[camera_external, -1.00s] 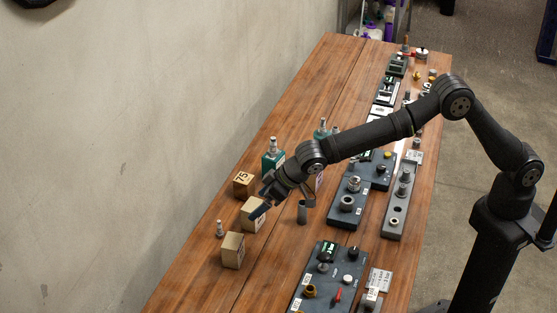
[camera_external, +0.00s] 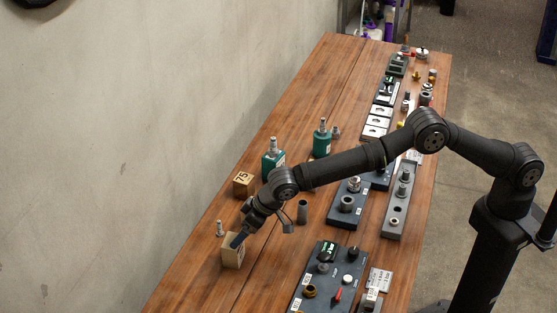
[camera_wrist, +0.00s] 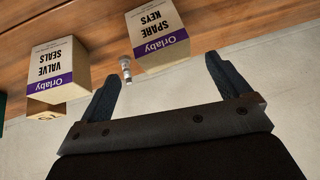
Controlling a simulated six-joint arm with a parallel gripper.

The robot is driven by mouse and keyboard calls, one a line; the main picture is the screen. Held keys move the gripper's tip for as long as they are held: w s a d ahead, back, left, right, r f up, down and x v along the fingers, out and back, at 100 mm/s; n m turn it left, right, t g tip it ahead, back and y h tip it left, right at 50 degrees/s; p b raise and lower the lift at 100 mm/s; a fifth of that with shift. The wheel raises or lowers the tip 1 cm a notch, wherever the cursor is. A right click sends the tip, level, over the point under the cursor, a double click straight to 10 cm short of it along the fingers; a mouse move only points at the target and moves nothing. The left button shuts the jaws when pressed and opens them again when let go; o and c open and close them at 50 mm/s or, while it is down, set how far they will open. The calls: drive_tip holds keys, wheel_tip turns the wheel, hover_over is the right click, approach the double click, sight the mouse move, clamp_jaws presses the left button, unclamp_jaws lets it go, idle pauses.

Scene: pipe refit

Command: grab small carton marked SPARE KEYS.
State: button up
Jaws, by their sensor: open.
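The SPARE KEYS carton (camera_wrist: 160,38) is a small cream box with a purple Orlaby band. In the wrist view it is upside down at top centre, beyond and between my open fingertips (camera_wrist: 161,68), with nothing between them. In the external view it is the nearest carton (camera_external: 232,257) on the bench. My gripper (camera_external: 238,240) is over its upper part there and hides some of it; I cannot tell whether they touch.
The VALVE SEALS carton (camera_wrist: 58,72) stands to the left in the wrist view. A small metal fitting (camera_wrist: 125,68) stands between the two cartons. A box marked 75 (camera_external: 243,184) and teal bottles (camera_external: 273,164) are farther back. A dark fixture panel (camera_external: 327,277) lies to the right.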

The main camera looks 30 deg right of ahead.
sight(233, 251)
drive_tip(key=shift+x, duration=3.15)
drive_tip(key=shift+s+a, duration=0.1)
drive_tip(key=shift+s, duration=0.1)
drive_tip(key=shift+c, duration=0.2)
drive_tip(key=c, duration=1.1)
